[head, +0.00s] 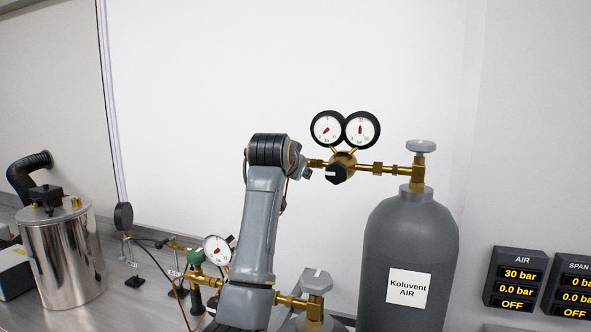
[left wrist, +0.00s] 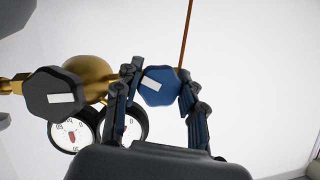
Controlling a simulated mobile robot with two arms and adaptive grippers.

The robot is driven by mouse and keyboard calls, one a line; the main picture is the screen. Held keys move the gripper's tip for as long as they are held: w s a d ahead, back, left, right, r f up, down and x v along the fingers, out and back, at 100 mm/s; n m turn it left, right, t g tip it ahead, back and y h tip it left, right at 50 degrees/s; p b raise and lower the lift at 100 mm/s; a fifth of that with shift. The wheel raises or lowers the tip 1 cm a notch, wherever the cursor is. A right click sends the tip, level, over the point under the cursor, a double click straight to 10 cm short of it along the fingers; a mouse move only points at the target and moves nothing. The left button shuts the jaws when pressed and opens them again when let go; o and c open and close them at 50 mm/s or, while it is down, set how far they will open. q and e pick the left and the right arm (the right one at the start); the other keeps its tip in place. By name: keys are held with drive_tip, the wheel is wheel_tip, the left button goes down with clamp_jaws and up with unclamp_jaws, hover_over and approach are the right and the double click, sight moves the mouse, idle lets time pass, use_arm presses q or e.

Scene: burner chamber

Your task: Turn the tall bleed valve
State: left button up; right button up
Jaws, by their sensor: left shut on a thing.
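In the left wrist view, a blue valve knob (left wrist: 160,90) with a white mark sits between the fingers of my left gripper (left wrist: 160,78). The gripper is shut on it, one finger on each side. In that view, a black knob (left wrist: 57,98) with a white mark is to the left on a brass regulator (left wrist: 90,68). In the head view my left arm rises to the left end of the regulator (head: 343,160). Its wrist hides the blue knob and most of the gripper there. My right gripper is not in view.
The regulator's two gauges (head: 360,130) stand close by. It joins a grey air cylinder (head: 408,255) with a grey top handle (head: 422,146). A lower grey handle (head: 317,281), a green knob (head: 196,252) and a steel vessel (head: 62,255) stand lower. The wall behind is bare.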

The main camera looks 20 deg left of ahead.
use_arm(q)
drive_tip(key=shift+n+h, duration=1)
drive_tip(key=shift+n, duration=0.3)
drive_tip(key=o, duration=1.2)
drive_tip(key=shift+c, duration=0.2)
drive_tip(key=v, duration=1.1)
drive_tip(key=shift+s+r, duration=0.3)
drive_tip(key=shift+f, duration=0.1)
